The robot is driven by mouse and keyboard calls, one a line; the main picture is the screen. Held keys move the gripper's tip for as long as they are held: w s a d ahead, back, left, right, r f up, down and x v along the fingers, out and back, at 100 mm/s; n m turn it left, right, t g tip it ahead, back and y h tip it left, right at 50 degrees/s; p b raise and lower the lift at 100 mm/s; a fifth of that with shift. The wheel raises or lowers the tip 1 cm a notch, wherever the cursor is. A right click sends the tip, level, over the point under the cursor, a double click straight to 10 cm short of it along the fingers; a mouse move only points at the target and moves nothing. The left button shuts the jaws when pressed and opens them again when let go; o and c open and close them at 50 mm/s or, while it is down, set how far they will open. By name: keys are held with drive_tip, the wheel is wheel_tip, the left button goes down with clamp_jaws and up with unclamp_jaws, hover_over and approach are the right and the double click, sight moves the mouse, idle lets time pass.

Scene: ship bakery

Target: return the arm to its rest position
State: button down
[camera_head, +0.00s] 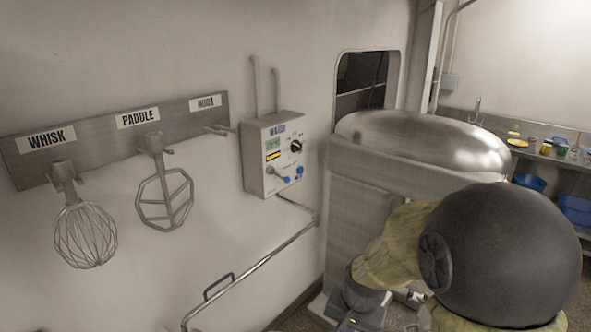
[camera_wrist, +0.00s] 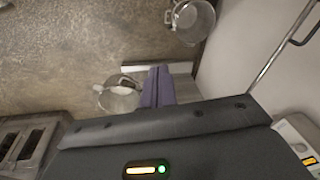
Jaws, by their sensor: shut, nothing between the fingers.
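My gripper shows in the wrist view as two dark purple fingers (camera_wrist: 158,85) pressed together. It is shut and empty. My arm, with a round black joint and yellowish sleeve, fills the lower right of the head view, bent down in front of a domed steel machine. The fingertips cannot be made out in the head view.
A tool rack (camera_head: 110,128) on the left wall holds a whisk (camera_head: 85,235) and paddle (camera_head: 165,195); its hook peg looks bare. A control box (camera_head: 274,153) and rail (camera_head: 255,268) are beside the steel machine (camera_head: 420,140). A metal pot (camera_wrist: 190,20) and round vessel (camera_wrist: 118,97) show below.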

drive_tip(key=s+d+f+n+b, duration=0.1)
drive_tip(key=s+d+n, duration=0.3)
drive_tip(key=s, duration=0.4)
drive_tip(key=shift+s+f+n+h+b, duration=0.15)
drive_tip(key=shift+f+n+h+b, duration=0.2)
drive_tip(key=shift+n, duration=0.25)
